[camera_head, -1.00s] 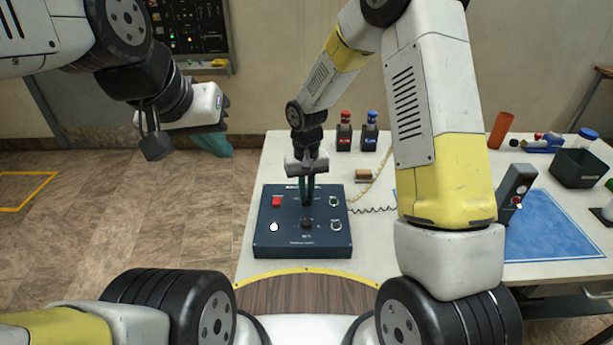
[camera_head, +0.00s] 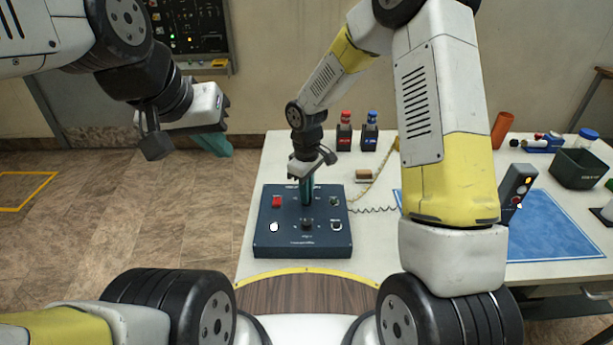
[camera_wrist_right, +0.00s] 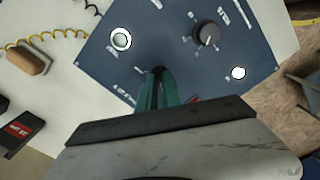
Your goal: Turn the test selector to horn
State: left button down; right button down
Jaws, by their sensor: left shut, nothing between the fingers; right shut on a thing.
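The dark blue trainer panel (camera_head: 275,237) lies on the white table in the head view and fills the top of the right wrist view (camera_wrist_right: 250,75). My right gripper (camera_head: 306,203) points down at the panel's upper middle, shut on a small dark knob (camera_wrist_right: 158,70) that its green fingers mostly hide. A second dark knob (camera_wrist_right: 207,34) sits nearer the panel's front. A red button (camera_head: 277,202) and a white round button (camera_head: 274,227) are at the panel's left. The printed labels are too small to read. My left gripper (camera_head: 213,142) is shut and empty, away from the table.
Red and blue capped bottles (camera_head: 344,131) stand behind the panel. A wooden block (camera_head: 364,175) and a coiled cord lie near its right side. A blue mat (camera_head: 555,228), a grey handheld device (camera_head: 516,186) and a green bin (camera_head: 578,170) are at the right.

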jog(key=shift+n, duration=0.3)
jog(key=c, duration=1.5)
grip_release()
jog(key=shift+r, duration=0.1)
notch_tip(320, 180, up, 8)
jog(key=shift+f, duration=0.2)
